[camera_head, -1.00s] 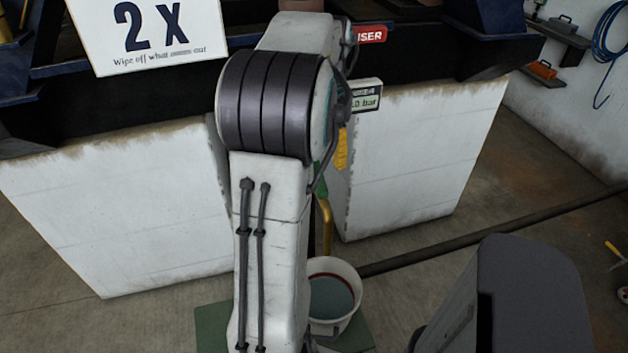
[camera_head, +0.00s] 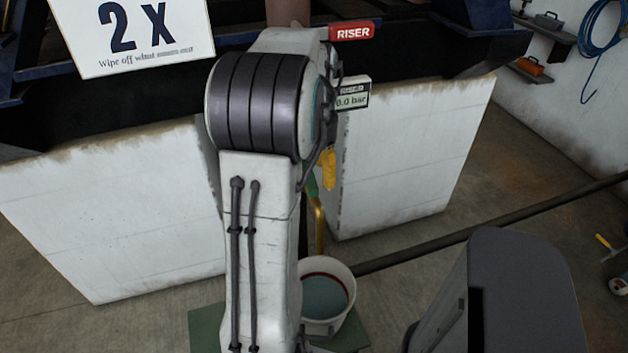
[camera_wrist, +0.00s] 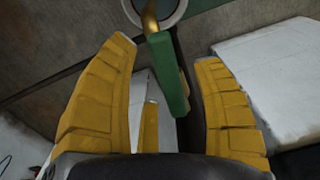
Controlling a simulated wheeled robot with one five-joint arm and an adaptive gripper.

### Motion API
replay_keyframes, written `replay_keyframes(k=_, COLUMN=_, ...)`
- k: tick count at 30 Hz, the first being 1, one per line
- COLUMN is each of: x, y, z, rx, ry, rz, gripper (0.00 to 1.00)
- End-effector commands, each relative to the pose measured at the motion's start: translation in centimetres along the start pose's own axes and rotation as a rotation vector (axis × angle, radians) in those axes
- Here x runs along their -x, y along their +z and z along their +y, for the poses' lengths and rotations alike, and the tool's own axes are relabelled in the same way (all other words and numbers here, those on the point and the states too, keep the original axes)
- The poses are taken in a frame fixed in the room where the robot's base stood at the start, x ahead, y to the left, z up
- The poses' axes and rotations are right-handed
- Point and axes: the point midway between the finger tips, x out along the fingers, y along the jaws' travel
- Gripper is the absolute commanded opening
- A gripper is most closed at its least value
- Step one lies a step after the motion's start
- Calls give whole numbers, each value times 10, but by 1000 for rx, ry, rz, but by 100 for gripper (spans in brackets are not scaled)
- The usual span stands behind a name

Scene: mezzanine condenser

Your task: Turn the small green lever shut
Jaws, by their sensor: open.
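The small green lever (camera_wrist: 170,80) shows in the wrist view as a flat green bar, between the yellow fingers of my gripper (camera_wrist: 166,52) with gaps on both sides. My gripper is open and not closed on it. In the head view a bit of green (camera_head: 311,185) shows beside my arm, and a yellow finger (camera_head: 329,170) of my gripper shows just right of it. My arm hides most of this spot. A brass pipe (camera_head: 319,225) runs down from the green part towards a white bucket (camera_head: 345,320).
A red RISER tag (camera_head: 352,31) and a display reading 0.0 bar (camera_head: 352,95) sit right of my arm. White block walls (camera_head: 110,215) stand on both sides. A dark pipe (camera_head: 450,240) crosses the floor. A sign (camera_head: 135,35) reads 2 X.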

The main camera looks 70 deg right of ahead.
Motion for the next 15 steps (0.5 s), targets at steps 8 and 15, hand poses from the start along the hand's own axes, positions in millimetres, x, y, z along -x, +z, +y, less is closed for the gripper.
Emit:
replay_keyframes(k=8, x=-22, y=0, z=0, rx=0, ry=0, rz=-1, gripper=61)
replay_keyframes(k=15, x=-24, y=0, z=0, rx=0, ry=0, rz=1, gripper=61)
